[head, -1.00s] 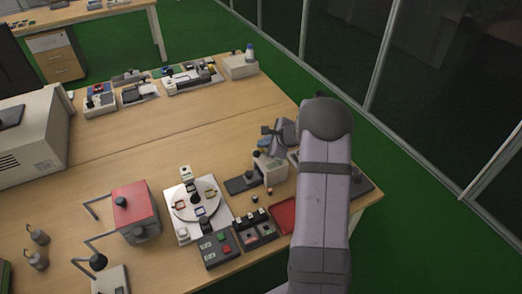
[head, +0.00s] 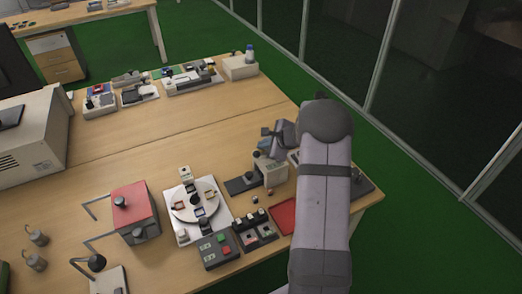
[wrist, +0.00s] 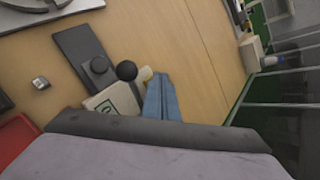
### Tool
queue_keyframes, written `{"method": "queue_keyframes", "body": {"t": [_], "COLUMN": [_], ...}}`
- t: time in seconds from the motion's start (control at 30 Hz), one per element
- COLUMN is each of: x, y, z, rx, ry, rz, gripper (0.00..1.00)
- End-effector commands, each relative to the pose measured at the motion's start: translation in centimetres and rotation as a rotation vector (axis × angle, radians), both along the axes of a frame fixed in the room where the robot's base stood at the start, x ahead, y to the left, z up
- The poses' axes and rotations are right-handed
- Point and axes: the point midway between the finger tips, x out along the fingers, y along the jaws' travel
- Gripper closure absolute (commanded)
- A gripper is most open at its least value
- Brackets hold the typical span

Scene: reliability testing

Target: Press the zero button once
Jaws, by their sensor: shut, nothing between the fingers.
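A small cream gauge box (head: 268,174) with a dark plate (head: 242,184) stands near the right end of the table. In the wrist view the box (wrist: 108,104) shows a green-edged panel, a black ball knob (wrist: 126,71) and a small pale yellow button-like part (wrist: 147,74). I cannot read a label that tells which part is the zero button. My gripper (head: 263,143) is shut and empty, just behind the box in the head view. Its blue fingers (wrist: 161,78) show in the wrist view right beside the pale part; I cannot tell whether they touch it.
A white turntable station (head: 219,226), a control box with green and red buttons (head: 219,252) and a red tray (head: 284,215) lie nearby. A red-topped box (head: 133,203) stands further left. The table (head: 200,130) behind the gauge is clear.

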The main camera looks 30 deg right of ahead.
Motion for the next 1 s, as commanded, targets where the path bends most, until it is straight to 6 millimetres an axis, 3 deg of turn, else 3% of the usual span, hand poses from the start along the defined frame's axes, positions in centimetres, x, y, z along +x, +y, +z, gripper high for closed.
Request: {"method": "queue_keyframes", "body": {"t": [0.6, 1.0], "x": [0.0, 0.0], "y": [0.0, 0.0], "z": [-0.3, 1.1], "rx": [0.000, 0.000], "ry": [0.001, 0.001], "rz": [0.000, 0.000], "gripper": [1.00, 1.00]}}
